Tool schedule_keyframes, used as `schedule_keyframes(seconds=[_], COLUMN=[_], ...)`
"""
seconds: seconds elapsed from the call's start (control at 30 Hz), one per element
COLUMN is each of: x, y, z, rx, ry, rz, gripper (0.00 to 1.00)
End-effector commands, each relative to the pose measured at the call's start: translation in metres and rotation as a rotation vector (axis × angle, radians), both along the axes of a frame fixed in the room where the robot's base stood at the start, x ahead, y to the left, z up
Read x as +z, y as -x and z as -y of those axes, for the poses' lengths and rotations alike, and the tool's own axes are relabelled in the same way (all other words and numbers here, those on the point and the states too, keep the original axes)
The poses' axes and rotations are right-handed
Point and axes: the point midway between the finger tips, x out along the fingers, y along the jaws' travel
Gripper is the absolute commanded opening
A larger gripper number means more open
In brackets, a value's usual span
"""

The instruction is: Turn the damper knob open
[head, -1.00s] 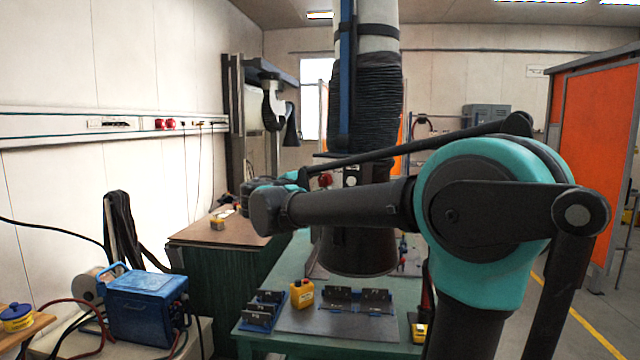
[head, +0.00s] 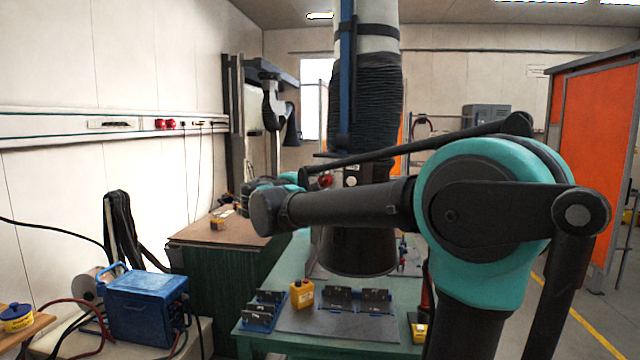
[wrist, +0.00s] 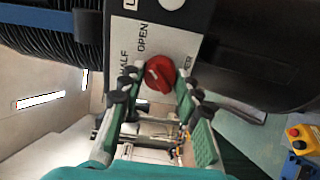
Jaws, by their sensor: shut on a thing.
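The red damper knob (wrist: 160,73) is on a light label plate (wrist: 155,35) in the wrist view. The word OPEN stands above the knob and HALF to its left; a third word at its right is partly covered. A pale mark shows on the knob's left part, but I cannot tell exactly which word it points to. My gripper (wrist: 158,80) has one green-padded finger on each side of the knob and is shut on it. In the head view the red knob (head: 326,181) shows small beside the hood (head: 357,248); my fingers are hidden there by my arm.
A black ribbed hose (head: 370,105) rises above the hood. A blue welding unit (head: 148,307) stands at left. An orange screen (head: 593,150) is at right.

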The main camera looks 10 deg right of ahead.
Motion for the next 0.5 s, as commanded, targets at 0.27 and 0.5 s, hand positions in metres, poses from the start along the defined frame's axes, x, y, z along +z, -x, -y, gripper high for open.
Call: schedule_keyframes(seconds=[0.27,0.5], x=[-0.0011,-0.0007], y=[0.0006,0.0004], z=[0.0002,0.0001], rx=[-0.001,-0.001], ry=[-0.003,-0.002], rz=[0.0,-0.001], gripper=[0.04,0.54])
